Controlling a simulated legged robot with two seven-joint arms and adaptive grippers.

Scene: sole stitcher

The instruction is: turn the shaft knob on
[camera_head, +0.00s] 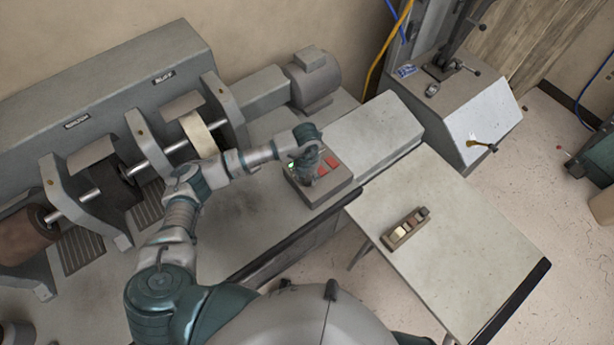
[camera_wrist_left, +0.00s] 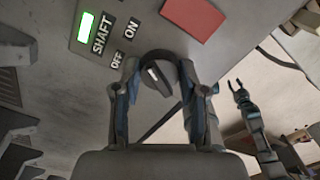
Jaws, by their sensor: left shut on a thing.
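The shaft knob (camera_wrist_left: 157,76) is a dark round knob with a raised bar, on the grey control box (camera_head: 327,190). In the left wrist view it sits between the fingers of my left gripper (camera_wrist_left: 158,68), which is shut on it. The "SHAFT" (camera_wrist_left: 102,34), "ON" (camera_wrist_left: 131,28) and "OFF" (camera_wrist_left: 117,60) labels are beside it, near a lit green indicator (camera_wrist_left: 86,27). In the head view my left gripper (camera_head: 312,174) points down at the box and hides the knob. My right gripper (camera_wrist_left: 238,88) shows only in the left wrist view, with its fingers apart and empty.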

